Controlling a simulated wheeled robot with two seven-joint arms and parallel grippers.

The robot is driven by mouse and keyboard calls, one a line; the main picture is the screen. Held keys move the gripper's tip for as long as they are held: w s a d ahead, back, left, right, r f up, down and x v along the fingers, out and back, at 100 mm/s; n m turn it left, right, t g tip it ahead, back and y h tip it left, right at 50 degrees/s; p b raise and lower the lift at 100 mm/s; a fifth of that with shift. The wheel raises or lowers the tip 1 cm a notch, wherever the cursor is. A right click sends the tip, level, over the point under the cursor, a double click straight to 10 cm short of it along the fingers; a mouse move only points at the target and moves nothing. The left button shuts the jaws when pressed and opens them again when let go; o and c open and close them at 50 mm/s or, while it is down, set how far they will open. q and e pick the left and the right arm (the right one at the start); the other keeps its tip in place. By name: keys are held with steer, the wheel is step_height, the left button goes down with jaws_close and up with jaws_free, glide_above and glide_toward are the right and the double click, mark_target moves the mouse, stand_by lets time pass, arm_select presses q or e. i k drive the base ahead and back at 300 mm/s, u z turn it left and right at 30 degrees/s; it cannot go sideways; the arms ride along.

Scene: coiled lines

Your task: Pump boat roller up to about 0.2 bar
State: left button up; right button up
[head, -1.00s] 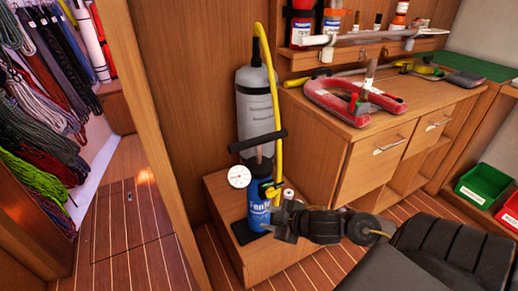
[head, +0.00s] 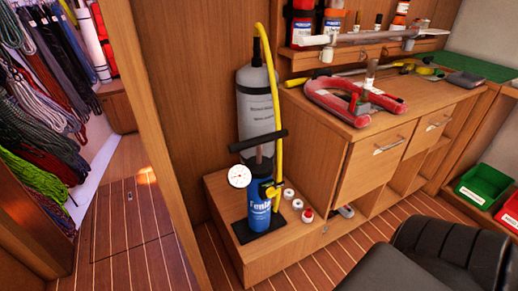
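The boat roller (head: 257,103) is a grey cylinder with dark lettering, upright against the wooden wall. A yellow hose (head: 275,90) runs from its top down to the blue pump (head: 260,207). The pump stands on a dark base plate (head: 243,232) on the low wooden step. Its black T-handle (head: 258,141) is raised above the body on a rod. A round white gauge (head: 239,176) sits at the pump's left; its reading is too small to tell. Neither of my grippers is in view, and nothing covers the pump.
Several small caps (head: 298,204) stand on the step (head: 222,205) right of the pump. Green (head: 482,186) and red bins stand at the right. Coiled ropes (head: 35,130) hang at the left.

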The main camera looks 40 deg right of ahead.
mark_target(258, 141)
steer(key=k, duration=1.2)
steer(key=u, duration=0.75)
steer(key=i, duration=0.9)
steer(key=z, duration=0.5)
steer(key=i, duration=0.55)
steer(key=z, duration=0.55)
